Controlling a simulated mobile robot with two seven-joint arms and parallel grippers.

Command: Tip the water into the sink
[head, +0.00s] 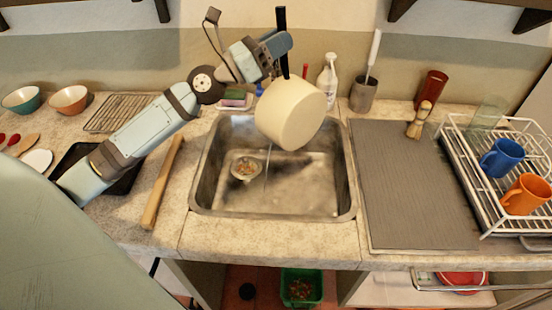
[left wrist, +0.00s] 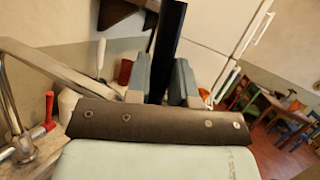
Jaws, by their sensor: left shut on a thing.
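A cream pot (head: 290,112) with a long black handle (head: 282,30) hangs tilted over the steel sink (head: 325,205), its handle pointing up. My left gripper (head: 284,48) is shut on the handle, above the pot. In the left wrist view the black handle (left wrist: 166,45) stands between the two fingers (left wrist: 162,82). The sink basin is below the pot, with a drain strainer (head: 246,168) holding bits at its left. A thin pale line drops from below the pot toward the basin; I cannot tell surely that it is water. The pot's inside is hidden. My right gripper is not in view.
The faucet (head: 215,35) rises behind the sink, close to my left arm; its red handle (left wrist: 48,110) shows in the left wrist view. A spray bottle (head: 327,82) stands behind right. A grey mat (head: 410,190) and a dish rack (head: 470,180) with mugs lie right. A rolling pin (head: 162,185) lies left.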

